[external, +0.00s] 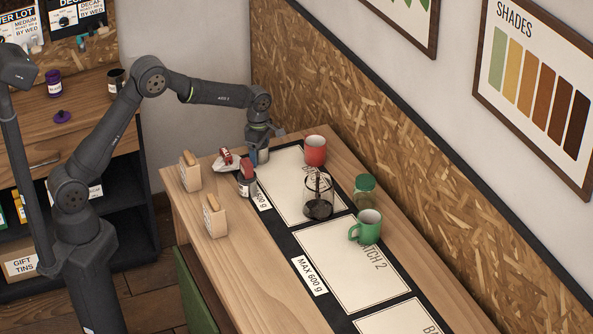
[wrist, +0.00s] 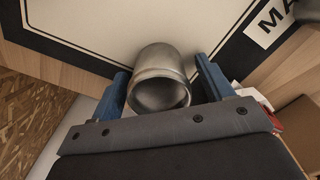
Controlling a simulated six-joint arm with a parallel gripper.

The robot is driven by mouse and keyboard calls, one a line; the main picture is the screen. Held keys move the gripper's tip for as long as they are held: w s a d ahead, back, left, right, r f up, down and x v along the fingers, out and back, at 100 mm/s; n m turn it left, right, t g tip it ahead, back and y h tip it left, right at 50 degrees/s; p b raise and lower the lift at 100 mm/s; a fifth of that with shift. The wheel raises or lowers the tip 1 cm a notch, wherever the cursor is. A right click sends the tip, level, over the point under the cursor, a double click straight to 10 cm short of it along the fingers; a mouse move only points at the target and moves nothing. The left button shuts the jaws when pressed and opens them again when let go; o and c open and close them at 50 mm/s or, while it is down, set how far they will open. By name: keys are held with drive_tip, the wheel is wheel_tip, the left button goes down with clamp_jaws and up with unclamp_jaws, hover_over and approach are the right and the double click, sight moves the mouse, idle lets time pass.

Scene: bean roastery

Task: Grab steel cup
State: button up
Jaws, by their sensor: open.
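The steel cup (wrist: 158,78) is a plain metallic cylinder in the wrist view, lying between the two blue fingers of my gripper (wrist: 161,68). My gripper is open, with a finger on each side of the cup and gaps showing. The cup's open, dark mouth faces the camera. In the external view, my gripper (external: 257,155) points down at the far end of the table, above the edge of the first pale batch card (external: 290,205). The cup is mostly hidden there by the fingers, and I cannot make it out clearly.

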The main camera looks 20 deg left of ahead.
drive_tip(key=c, duration=1.1)
drive_tip(key=shift+r, duration=0.15)
